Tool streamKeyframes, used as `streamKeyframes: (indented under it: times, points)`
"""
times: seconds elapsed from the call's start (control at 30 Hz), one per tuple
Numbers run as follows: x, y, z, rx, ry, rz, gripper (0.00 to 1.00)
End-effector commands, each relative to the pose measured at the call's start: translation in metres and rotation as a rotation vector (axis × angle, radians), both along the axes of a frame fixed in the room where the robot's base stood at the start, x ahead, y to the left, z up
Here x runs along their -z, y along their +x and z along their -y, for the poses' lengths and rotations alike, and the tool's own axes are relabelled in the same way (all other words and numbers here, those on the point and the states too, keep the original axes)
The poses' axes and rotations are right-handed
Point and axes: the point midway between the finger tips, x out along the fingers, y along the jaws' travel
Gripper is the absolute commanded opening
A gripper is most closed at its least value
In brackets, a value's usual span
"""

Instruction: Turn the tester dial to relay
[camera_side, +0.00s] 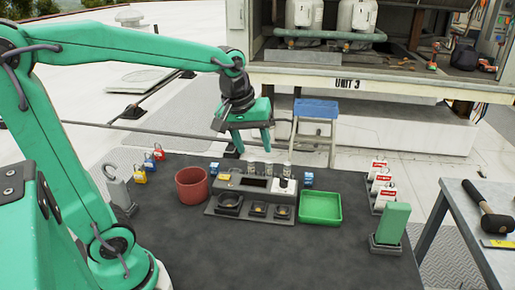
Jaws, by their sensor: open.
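The grey tester (228,183) stands on the dark mat, with a dark display on its sloped panel and round dark sockets along its front ledge. My gripper (252,148) is open and empty, fingers pointing down. It hangs above the back of the tester, apart from it.
A red-brown pot (192,184) stands left of the tester and a green tray (320,207) right of it. Several padlocks (150,164) sit at the back left, red-and-white ones (380,184) at right. A green block (393,223) stands front right. The mat's front (290,255) is clear.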

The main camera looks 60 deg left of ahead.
Motion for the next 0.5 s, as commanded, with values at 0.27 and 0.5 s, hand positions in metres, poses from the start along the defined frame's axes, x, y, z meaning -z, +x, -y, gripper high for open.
streamKeyframes:
  times: [0.27, 0.5]
  points:
    - [0.021, 0.053, -0.017, -0.295, -0.074, -0.079, 0.48]
    - [0.050, 0.094, -0.033, -0.554, -0.123, -0.143, 0.48]
